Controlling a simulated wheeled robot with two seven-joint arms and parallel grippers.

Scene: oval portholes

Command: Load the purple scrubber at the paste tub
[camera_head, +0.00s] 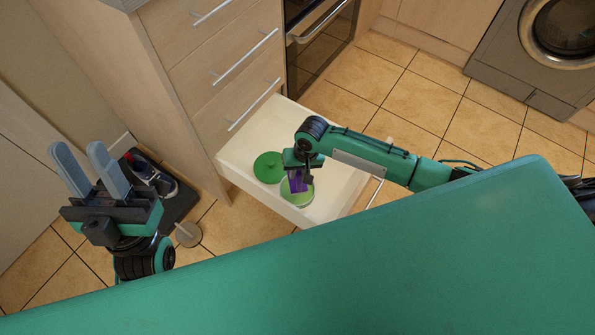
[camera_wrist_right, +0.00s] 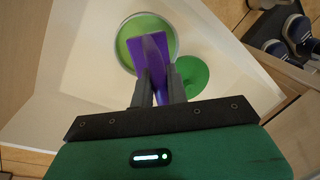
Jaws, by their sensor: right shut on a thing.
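My right gripper (camera_head: 300,172) is shut on the purple scrubber (camera_head: 298,183), with its fingers at the scrubber's sides. In the right wrist view the purple scrubber (camera_wrist_right: 150,55) reaches over the round paste tub (camera_wrist_right: 126,50), which has a pale rim and green inside. The paste tub (camera_head: 297,198) stands in an open drawer. Whether the scrubber touches the paste is hidden. A green round lid (camera_head: 268,167) lies beside the tub in the drawer; it also shows in the right wrist view (camera_wrist_right: 192,76). My left gripper (camera_head: 89,168) is open and empty, outside the drawer at the left.
The open cream drawer (camera_head: 240,150) juts from the wooden cabinet, with walls around the tub. Shoes (camera_head: 150,176) sit on a dark mat at the left. A small round object (camera_head: 187,235) is on the tiled floor. An oven and a washing machine (camera_head: 540,50) stand behind.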

